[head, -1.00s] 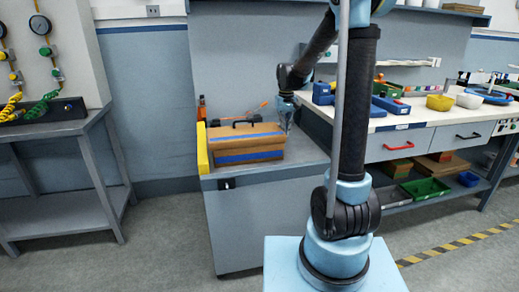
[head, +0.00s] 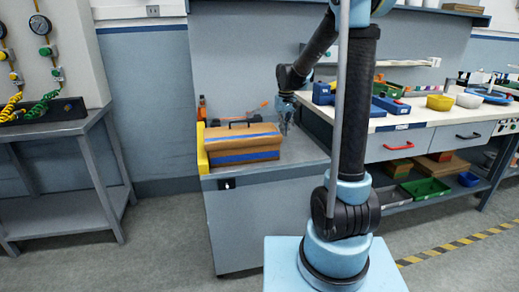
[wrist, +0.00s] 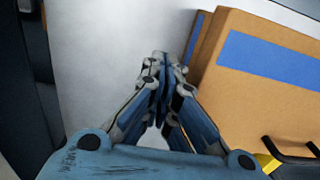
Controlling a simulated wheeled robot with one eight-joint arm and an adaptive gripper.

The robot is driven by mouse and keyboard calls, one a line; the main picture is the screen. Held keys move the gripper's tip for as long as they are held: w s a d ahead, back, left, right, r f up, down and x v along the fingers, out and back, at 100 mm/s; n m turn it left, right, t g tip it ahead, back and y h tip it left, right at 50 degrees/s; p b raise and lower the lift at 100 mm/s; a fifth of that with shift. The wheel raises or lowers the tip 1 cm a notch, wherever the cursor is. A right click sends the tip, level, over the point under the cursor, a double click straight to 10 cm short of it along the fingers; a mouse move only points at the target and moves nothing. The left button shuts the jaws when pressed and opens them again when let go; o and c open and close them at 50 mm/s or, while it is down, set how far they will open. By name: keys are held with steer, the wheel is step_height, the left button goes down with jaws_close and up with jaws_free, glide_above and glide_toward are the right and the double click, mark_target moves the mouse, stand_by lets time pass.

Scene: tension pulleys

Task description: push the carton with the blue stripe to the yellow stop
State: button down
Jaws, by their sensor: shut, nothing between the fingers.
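The brown carton with the blue stripe (head: 245,156) lies on the grey bench in the head view, its left end close against the yellow stop (head: 202,152). I cannot tell for certain whether they touch. My gripper (head: 284,130) is low at the carton's right end. In the wrist view the carton (wrist: 252,95) fills the right side, with the stripe on its top. My gripper (wrist: 161,58) is shut and empty there, with a narrow strip of bench showing between its fingertips and the carton.
A black handle (head: 246,122) shows at the carton's top or just behind it. An orange bottle (head: 201,108) stands behind the stop. Blue bins (head: 390,105) and bowls are on the white bench to the right. The grey bench is bare right of the carton.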

step_height(320, 180, up, 8)
steer(key=shift+d, duration=0.25)
stand_by(1.0)
steer(key=s+d+f+m+t, duration=0.1)
steer(key=s+d, duration=0.3)
steer(key=s, duration=0.6)
steer(key=s+d+f, duration=0.1)
steer(key=s+d, duration=0.3)
steer(key=s, duration=0.5)
steer(key=s+d+f+m, duration=0.1)
steer(key=s+d+f, duration=0.1)
steer(key=s+f, duration=0.3)
steer(key=s+d+f+m+t, duration=0.1)
steer(key=s+f, duration=0.5)
steer(key=s, duration=0.4)
steer(key=shift+s+d, duration=0.35)
steer(key=shift+d, duration=0.05)
steer(key=shift+f, duration=0.1)
